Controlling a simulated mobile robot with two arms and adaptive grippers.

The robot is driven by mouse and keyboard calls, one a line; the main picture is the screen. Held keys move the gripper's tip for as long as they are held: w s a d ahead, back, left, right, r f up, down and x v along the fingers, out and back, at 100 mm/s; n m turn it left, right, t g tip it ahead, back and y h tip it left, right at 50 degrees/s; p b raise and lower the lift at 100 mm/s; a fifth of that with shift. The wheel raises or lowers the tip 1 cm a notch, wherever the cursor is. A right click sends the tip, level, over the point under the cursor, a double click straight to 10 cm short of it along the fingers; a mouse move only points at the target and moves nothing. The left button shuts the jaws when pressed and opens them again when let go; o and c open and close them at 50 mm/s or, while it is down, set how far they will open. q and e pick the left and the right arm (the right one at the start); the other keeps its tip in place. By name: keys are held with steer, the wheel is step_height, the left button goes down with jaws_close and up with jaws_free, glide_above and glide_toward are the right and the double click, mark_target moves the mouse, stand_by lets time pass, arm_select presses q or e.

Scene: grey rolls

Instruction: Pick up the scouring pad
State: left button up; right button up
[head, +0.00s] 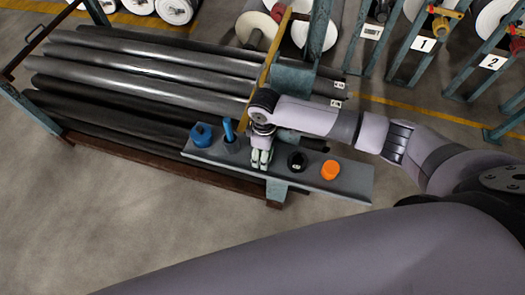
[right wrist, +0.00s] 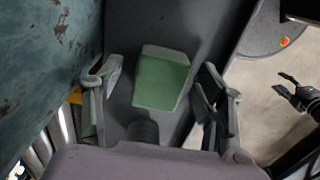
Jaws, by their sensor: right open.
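The scouring pad is a green block with a paler top edge (right wrist: 161,78), lying on the grey shelf (head: 345,181). In the right wrist view it lies between my right gripper's two spread fingers (right wrist: 158,97), a little ahead of them, with a gap on each side. In the head view my right gripper (head: 261,158) points down over the shelf and hides most or all of the pad. The right gripper is open and empty. A dark gripper, apparently my left one (right wrist: 292,90), shows small at the right edge of the right wrist view; its jaw state is unclear.
On the shelf stand a blue container (head: 201,135) and a blue upright-handled item (head: 229,132) to the left, and a black round item (head: 297,161) and an orange one (head: 330,169) to the right. Long grey rolls (head: 150,70) lie behind. A teal post (right wrist: 45,70) rises close by.

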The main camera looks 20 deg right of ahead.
steer(key=shift+c, duration=0.2)
arm_select(q)
steer(key=shift+w, duration=0.35)
arm_select(e)
steer(key=c, duration=1.2)
step_height(320, 180, up, 20)
steer(key=shift+r+b, duration=0.1)
steer(key=shift+b, duration=0.85)
steer(key=o, duration=0.6)
steer(key=c, duration=0.5)
arm_select(q)
steer(key=shift+s+f, duration=0.1)
steer(key=shift+f, duration=0.85)
arm_select(e)
steer(key=shift+o, duration=0.2)
steer(key=shift+f, duration=0.2)
